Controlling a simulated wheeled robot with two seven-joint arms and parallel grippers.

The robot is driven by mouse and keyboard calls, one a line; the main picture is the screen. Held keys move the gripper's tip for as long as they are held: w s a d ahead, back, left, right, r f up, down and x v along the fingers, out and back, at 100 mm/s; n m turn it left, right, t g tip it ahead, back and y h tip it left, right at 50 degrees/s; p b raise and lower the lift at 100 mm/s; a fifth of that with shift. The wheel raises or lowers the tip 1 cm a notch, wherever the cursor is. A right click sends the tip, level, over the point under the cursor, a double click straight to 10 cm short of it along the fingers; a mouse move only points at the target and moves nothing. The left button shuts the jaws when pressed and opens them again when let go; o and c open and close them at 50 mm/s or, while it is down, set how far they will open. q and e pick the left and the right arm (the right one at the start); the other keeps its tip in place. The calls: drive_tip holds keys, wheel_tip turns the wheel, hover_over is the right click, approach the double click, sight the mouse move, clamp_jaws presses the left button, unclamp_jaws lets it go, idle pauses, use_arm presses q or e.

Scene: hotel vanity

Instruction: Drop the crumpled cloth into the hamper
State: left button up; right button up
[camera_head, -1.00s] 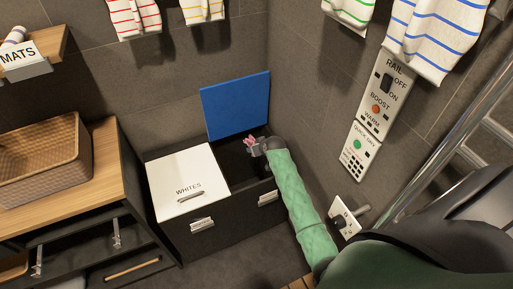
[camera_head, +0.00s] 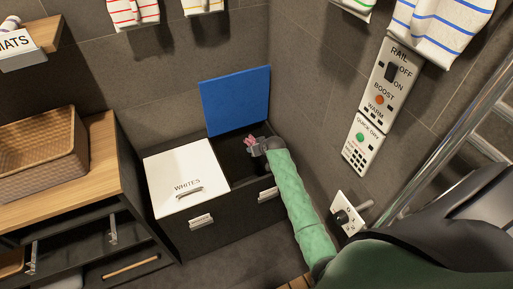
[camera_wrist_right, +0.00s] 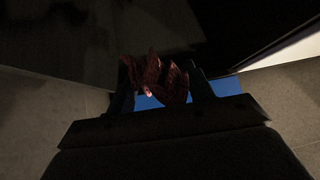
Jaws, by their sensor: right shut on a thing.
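The crumpled cloth (camera_head: 250,140) is small and pinkish red. My right gripper (camera_head: 256,147) is shut on it and holds it over the open right compartment of the dark hamper (camera_head: 225,226). In the right wrist view the cloth (camera_wrist_right: 155,78) sits between the two fingers, dark red in dim light. The hamper's blue lid (camera_head: 236,100) stands raised against the back wall. The white lid (camera_head: 187,178), marked WHITES, is shut over the left compartment. The floor of the open compartment is dark and partly hidden by my arm. My left gripper is not in view.
A wooden counter (camera_head: 88,188) with a woven basket (camera_head: 45,160) stands left of the hamper. A control panel (camera_head: 388,80) and a socket (camera_head: 347,212) are on the right wall, near a metal rail (camera_head: 445,130). Striped towels (camera_head: 445,30) hang above.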

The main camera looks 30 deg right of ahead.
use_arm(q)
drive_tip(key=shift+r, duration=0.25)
use_arm(e)
drive_tip(key=o, duration=1.1)
drive_tip(key=shift+c, duration=0.2)
drive_tip(key=shift+s, duration=0.2)
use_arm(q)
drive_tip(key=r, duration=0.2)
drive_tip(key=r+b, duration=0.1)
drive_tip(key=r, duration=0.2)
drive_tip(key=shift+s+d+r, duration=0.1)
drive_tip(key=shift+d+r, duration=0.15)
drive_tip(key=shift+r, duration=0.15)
use_arm(e)
drive_tip(key=v, duration=0.7)
drive_tip(key=shift+r, duration=0.2)
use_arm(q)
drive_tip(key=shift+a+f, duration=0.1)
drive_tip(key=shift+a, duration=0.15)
use_arm(e)
drive_tip(key=shift+s, duration=0.15)
